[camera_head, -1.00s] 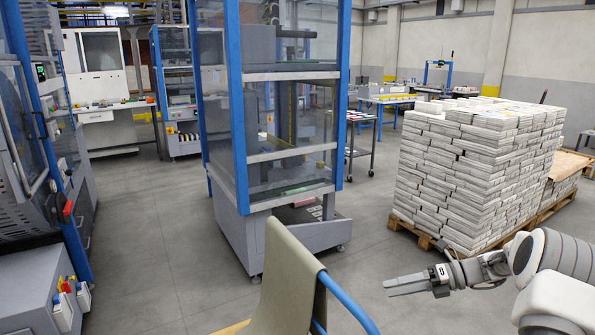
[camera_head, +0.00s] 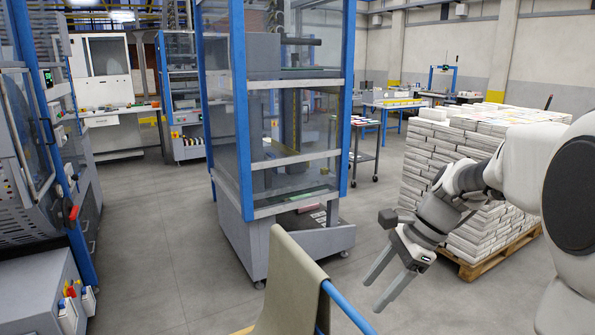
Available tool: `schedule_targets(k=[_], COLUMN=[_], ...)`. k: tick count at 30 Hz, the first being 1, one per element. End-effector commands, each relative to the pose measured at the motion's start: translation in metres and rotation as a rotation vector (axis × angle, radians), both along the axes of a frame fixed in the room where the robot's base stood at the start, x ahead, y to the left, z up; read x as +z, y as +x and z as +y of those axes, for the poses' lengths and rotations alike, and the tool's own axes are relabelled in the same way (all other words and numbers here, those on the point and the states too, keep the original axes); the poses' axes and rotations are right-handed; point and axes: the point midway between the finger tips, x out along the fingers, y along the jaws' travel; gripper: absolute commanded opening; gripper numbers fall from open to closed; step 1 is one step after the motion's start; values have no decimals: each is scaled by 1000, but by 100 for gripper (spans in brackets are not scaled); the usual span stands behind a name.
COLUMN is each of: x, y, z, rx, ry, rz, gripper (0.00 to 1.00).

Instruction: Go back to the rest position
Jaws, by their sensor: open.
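My gripper (camera_head: 378,287) is in the lower right of the head view, at the end of my white and grey arm. Its two long grey fingers point down and to the left. They stand apart with nothing between them, so the gripper is open and empty. It hangs in front of the pallet stack and to the right of the chair-like frame, touching neither as far as I can see. My arm is bent and reaches in from the right edge, hiding part of the stack.
A stack of newspaper bundles (camera_head: 428,160) stands on a wooden pallet (camera_head: 490,262) at right. A blue-framed glass machine (camera_head: 240,120) stands in the middle. A frame with olive cloth (camera_head: 290,285) and blue tube is close in front. Grey floor (camera_head: 160,240) is free at left centre.

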Motion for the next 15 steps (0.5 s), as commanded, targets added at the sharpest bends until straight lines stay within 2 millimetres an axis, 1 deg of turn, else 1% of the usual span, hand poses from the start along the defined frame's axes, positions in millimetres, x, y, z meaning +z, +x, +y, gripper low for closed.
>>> schedule_targets(k=[1,6,15], x=[9,26,49], y=[-9,-40,-93], z=[4,10,16], rx=[53,248,602], ry=[-35,-150,-353], rz=[-41,-170,-379], gripper=[64,64,64])
